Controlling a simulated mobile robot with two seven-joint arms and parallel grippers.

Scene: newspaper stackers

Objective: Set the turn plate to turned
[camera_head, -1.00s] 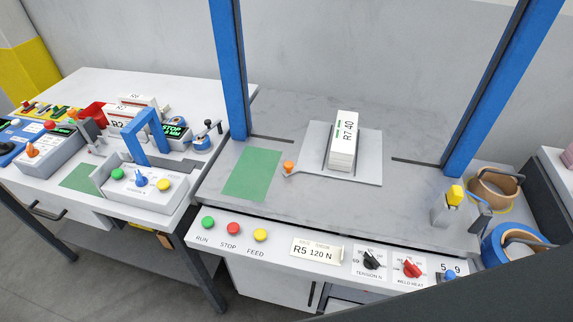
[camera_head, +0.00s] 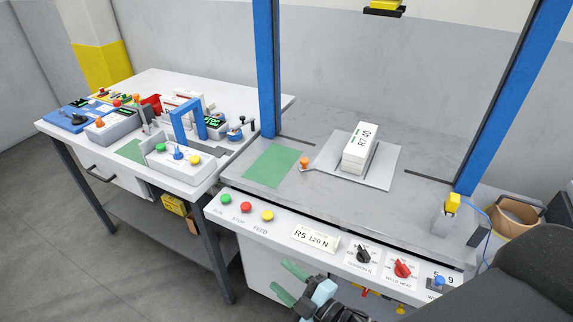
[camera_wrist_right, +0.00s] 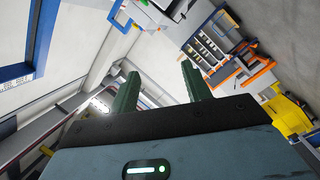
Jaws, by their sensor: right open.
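The turn plate (camera_head: 393,168) is a thin grey square plate on the grey bench top in the head view. An orange knob (camera_head: 304,162) stands at its left corner. A white bundle (camera_head: 357,158) labelled R7 40 lies on the plate. My right gripper (camera_head: 287,283) is in front of the bench's front panel, low in the picture, apart from the plate and knob. In the right wrist view the gripper (camera_wrist_right: 158,75) has its two green fingers spread with nothing between them. My left gripper is not in view.
Blue posts (camera_head: 265,70) frame the bench top. A green patch (camera_head: 272,165) left of the knob is bare. The front panel has a red button (camera_head: 246,207) and a red dial (camera_head: 403,268). A yellow-topped post (camera_head: 453,203) stands at right. A cluttered side table (camera_head: 120,170) is at left.

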